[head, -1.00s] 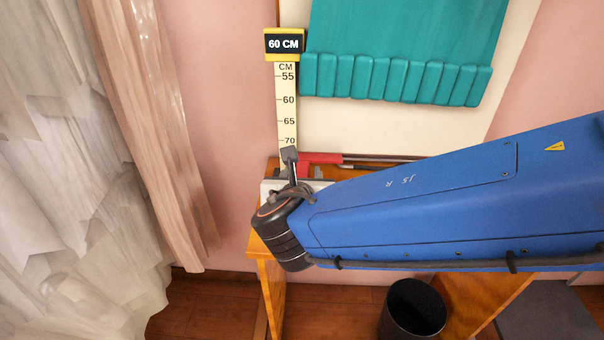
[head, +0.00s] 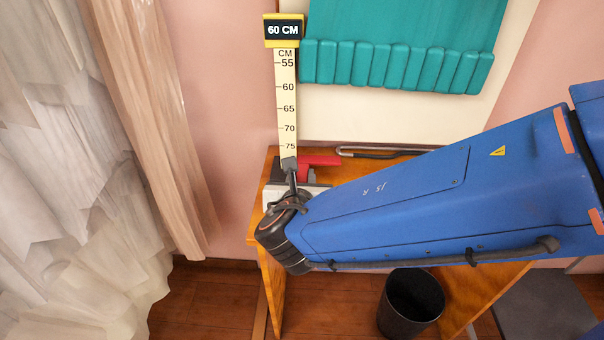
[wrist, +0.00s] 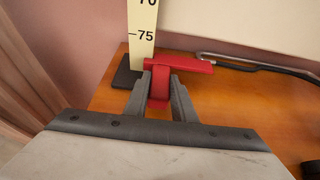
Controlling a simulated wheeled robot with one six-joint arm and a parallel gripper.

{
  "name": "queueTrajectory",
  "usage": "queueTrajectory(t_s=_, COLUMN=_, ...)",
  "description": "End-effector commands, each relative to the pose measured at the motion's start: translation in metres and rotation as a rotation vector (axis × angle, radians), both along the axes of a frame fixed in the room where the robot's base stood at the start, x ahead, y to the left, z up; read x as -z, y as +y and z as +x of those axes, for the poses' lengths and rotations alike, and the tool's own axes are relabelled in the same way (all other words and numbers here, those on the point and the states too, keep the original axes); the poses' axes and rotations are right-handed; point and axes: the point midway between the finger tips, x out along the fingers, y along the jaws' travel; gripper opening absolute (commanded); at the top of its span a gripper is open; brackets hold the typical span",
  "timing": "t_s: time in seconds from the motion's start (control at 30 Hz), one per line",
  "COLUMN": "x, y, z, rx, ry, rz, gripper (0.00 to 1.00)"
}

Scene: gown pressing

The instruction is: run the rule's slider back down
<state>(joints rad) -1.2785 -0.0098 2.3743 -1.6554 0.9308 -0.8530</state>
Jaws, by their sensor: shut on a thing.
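The pale yellow rule (head: 286,108) stands upright against the pink wall, with a "60 CM" plate (head: 284,30) at its top. Its numbers grow downward. The red slider (head: 318,160) sits low on the rule, just below the 75 mark; its bar also shows in the wrist view (wrist: 185,64), pointing right. My gripper (wrist: 160,90) is shut on the slider's red tab, one finger on each side. In the head view my gripper (head: 289,166) is partly hidden by my own wrist. A dark foot (wrist: 126,72) is at the rule's bottom, close below the slider.
A wooden table (head: 262,228) lies under the rule. A grey metal bar (head: 385,152) lies at its back, right of the slider. A teal pleated gown (head: 400,60) hangs above. Curtains (head: 165,120) hang at left. A black bin (head: 411,305) stands on the floor below.

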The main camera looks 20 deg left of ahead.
Motion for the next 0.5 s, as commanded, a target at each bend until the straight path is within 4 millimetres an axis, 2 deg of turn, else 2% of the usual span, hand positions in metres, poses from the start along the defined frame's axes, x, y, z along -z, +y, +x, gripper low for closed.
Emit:
queueTrajectory(t_s=0.03, x=0.0052, y=-0.001, z=-0.0012, rx=-0.001, ry=0.008, rz=-0.006, gripper=0.26)
queueTrajectory(t_s=0.1, x=0.0052, y=-0.0011, z=-0.001, rx=-0.001, ry=0.008, rz=-0.006, gripper=0.42)
queueTrajectory(t_s=0.5, x=0.0011, y=-0.0012, z=-0.0047, rx=-0.002, ry=0.005, rz=-0.003, gripper=0.42)
